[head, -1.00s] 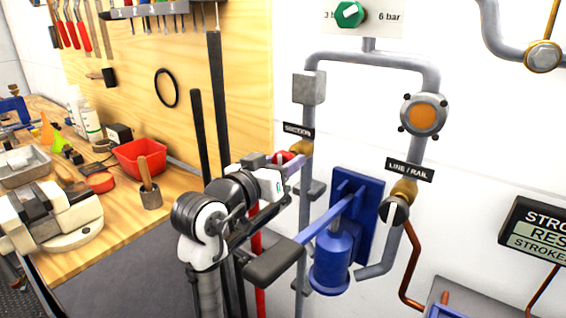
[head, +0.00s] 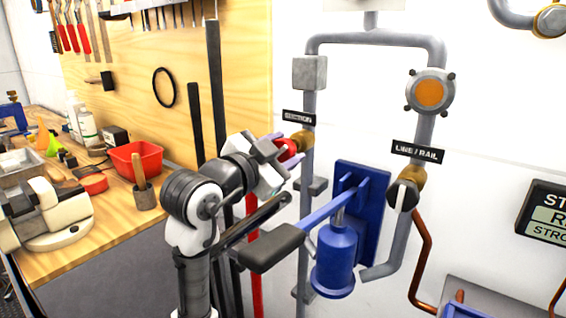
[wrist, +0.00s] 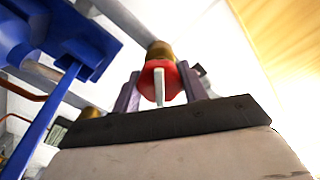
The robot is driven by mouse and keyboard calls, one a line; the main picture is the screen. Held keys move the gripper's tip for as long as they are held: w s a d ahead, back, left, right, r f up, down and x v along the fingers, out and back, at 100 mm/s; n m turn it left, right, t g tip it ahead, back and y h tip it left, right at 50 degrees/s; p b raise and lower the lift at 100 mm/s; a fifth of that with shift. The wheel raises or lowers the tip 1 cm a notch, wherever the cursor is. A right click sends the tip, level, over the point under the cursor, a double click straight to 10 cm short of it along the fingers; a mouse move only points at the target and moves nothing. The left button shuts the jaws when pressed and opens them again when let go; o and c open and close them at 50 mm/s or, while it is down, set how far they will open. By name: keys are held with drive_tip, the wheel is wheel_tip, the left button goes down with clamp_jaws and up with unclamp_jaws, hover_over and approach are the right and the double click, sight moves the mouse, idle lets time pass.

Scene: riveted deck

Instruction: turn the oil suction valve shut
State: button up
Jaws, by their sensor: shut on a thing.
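The suction valve has a red knob (head: 288,148) on a brass fitting (head: 303,140), below the SUCTION label (head: 298,118) on the left grey pipe. My gripper (head: 284,155) is at the knob with its purple fingers on either side of it. In the wrist view the red knob (wrist: 153,76) sits between the two fingers, and my gripper (wrist: 160,84) is shut on it. A white pointer bar (wrist: 160,88) on the knob stands near upright in that view. In the head view my gripper hides part of the knob.
A blue pump (head: 335,255) with a blue lever (head: 335,207) ending in a dark grip (head: 272,248) stands close below my arm. The LINE / RAIL valve (head: 403,194) is to the right. A workbench (head: 110,225) with tools is at left.

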drive_tip(key=m+b, duration=0.1)
drive_tip(key=m, duration=0.1)
drive_tip(key=m+b, duration=0.2)
drive_tip(key=shift+f+m, duration=0.2)
drive_tip(key=shift+m, duration=0.1)
drive_tip(key=shift+r+m+b, duration=0.1)
drive_tip(key=shift+m+b, duration=1.15)
drive_tip(key=shift+m, duration=0.95)
drive_tip(key=o, duration=1)
drive_tip(key=shift+s, duration=0.1)
drive_tip(key=b+v, duration=0.1)
drive_tip(key=v, duration=1.2)
drive_tip(key=shift+s+a, duration=0.25)
drive_tip(key=shift+s, duration=0.05)
